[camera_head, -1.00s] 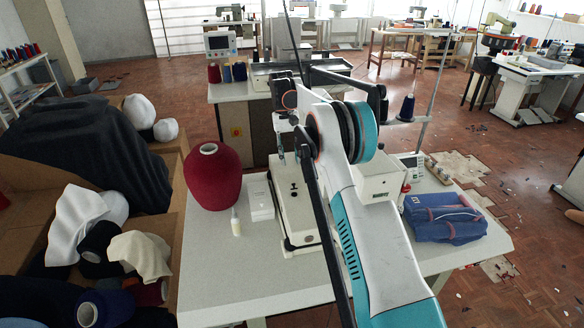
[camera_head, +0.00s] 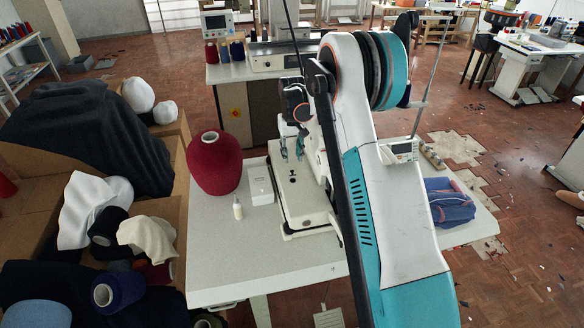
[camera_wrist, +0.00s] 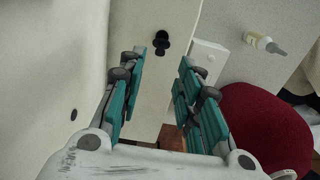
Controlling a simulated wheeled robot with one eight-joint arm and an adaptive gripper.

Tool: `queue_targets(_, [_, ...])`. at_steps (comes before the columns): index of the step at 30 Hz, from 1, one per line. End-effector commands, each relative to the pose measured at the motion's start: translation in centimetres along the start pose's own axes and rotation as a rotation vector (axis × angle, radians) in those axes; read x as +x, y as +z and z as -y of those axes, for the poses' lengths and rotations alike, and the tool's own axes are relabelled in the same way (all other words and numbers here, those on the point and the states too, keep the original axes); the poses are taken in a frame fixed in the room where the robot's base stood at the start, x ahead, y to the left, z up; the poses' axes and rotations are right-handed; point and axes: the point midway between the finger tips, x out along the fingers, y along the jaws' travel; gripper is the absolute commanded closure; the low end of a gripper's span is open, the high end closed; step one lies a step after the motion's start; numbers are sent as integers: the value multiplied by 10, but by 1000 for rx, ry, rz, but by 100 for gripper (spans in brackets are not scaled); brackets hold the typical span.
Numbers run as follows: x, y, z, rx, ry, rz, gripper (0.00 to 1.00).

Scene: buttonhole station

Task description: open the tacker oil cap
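The white tacker (camera_head: 310,214) stands on the table, partly hidden behind my arm. A small black knob-like piece (camera_wrist: 161,42) sits on its pale surface in the wrist view; it may be the oil cap, but I cannot tell for sure. A dark spot also shows on the tacker's bed in the head view (camera_head: 293,177). My gripper (camera_wrist: 161,62) is open and empty, its teal-padded fingers spread to either side, with the black piece beyond the gap between the tips. In the head view my gripper (camera_head: 291,148) hangs above the tacker's bed, fingers pointing down.
A white box (camera_head: 260,185), a small bottle (camera_head: 237,211) and a big red thread cone (camera_head: 214,164) stand left of the tacker. The table's front left (camera_head: 240,270) is clear.

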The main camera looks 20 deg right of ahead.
Motion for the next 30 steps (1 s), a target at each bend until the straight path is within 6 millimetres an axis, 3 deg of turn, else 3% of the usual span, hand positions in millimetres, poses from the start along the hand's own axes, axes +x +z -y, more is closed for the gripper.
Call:
queue_targets(3, [25, 0, 0, 0, 0, 0, 68])
queue_targets(10, [55, 0, 0, 0, 0, 0, 68])
queue_targets(23, [65, 0, 0, 0, 0, 1, 68])
queue_targets(27, [64, 0, 0, 0, 0, 1, 96])
queue_targets(28, [64, 0, 0, 0, 0, 1, 100])
queue_targets(30, [64, 0, 0, 0, 0, 1, 100])
